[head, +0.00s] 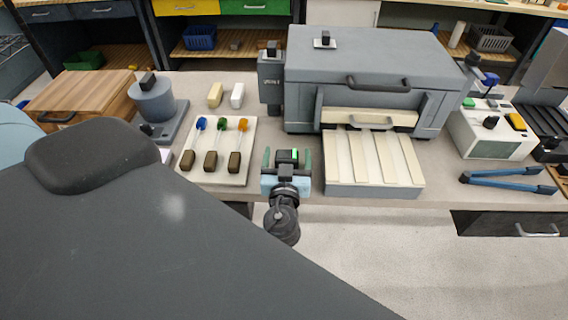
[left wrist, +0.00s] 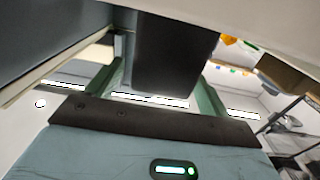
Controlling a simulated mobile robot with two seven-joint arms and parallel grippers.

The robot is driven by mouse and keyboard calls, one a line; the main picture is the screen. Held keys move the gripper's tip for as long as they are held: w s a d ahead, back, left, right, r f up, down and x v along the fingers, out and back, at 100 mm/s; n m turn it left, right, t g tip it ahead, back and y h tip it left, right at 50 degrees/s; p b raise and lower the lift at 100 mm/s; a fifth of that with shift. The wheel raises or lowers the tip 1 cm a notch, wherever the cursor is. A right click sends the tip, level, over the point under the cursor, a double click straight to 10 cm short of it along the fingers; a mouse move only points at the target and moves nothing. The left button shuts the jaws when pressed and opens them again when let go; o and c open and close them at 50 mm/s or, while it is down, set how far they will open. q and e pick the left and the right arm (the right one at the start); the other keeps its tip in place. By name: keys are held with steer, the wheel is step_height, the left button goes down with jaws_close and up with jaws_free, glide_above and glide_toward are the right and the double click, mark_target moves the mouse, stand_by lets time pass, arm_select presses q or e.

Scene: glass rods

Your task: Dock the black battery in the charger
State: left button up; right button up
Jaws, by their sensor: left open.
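My left gripper (head: 287,158) is just in front of the table's front edge, fingers apart. My right gripper is out of view.
A board (head: 237,174) with several coloured-handled rods and brown blocks lies left of my gripper. A large grey lidded machine (head: 370,65) with a slatted cream tray (head: 372,158) stands to the right. Blue tongs (head: 510,181) lie before the white box. My own arm covers the lower left.

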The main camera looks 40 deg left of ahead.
arm_select(q)
steer(key=shift+w+a, duration=0.1)
steer(key=shift+a, duration=0.05)
steer(key=shift+c, duration=0.4)
steer(key=c, duration=1.2)
steer(key=shift+c, duration=0.5)
steer(key=shift+r, duration=0.1)
